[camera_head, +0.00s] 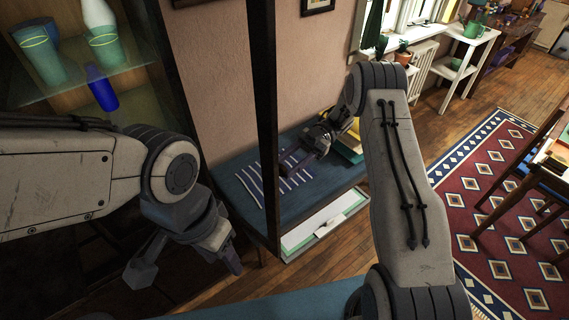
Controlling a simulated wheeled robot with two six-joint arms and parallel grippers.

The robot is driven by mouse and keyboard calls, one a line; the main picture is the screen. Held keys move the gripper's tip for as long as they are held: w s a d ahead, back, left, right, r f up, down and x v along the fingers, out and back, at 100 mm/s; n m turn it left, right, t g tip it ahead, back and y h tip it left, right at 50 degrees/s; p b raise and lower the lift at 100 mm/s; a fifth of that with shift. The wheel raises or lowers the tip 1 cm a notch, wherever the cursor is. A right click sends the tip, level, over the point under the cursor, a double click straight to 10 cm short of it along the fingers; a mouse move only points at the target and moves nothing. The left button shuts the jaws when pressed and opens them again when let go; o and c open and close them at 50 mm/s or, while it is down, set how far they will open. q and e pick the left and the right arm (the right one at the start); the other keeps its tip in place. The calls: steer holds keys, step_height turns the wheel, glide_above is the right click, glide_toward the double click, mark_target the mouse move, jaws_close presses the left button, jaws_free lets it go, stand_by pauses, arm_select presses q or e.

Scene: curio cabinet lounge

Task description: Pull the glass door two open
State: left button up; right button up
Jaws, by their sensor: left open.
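A dark-framed glass door (264,110) stands swung out from the curio cabinet (165,60) on the left. The pink wall and striped cloth show through its pane. I cannot tell from any marking whether it is door two. My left gripper (187,271) is open and empty, low in front of the cabinet on the near side of the door, its fingers spread apart. My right gripper (293,162) is beyond the door's outer edge, above the blue bench top. Its fingers are small and dark, so I cannot tell if they are open or touch the door.
A blue bench (335,185) with a striped cloth (293,186) stands behind the door. A patterned rug (500,240) lies right.

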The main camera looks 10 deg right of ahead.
steer(key=o, duration=0.4)
steer(key=shift+r, duration=0.15)
steer(key=shift+c, duration=0.2)
steer(key=shift+r+p, duration=0.3)
steer(key=shift+p, duration=0.1)
steer(key=s+d+r+p, duration=0.7)
steer(key=d+r, duration=0.2)
steer(key=r, duration=0.1)
steer(key=shift+s+r, duration=0.15)
steer(key=shift+s, duration=0.15)
steer(key=shift+w+a, duration=0.1)
steer(key=shift+a, duration=0.05)
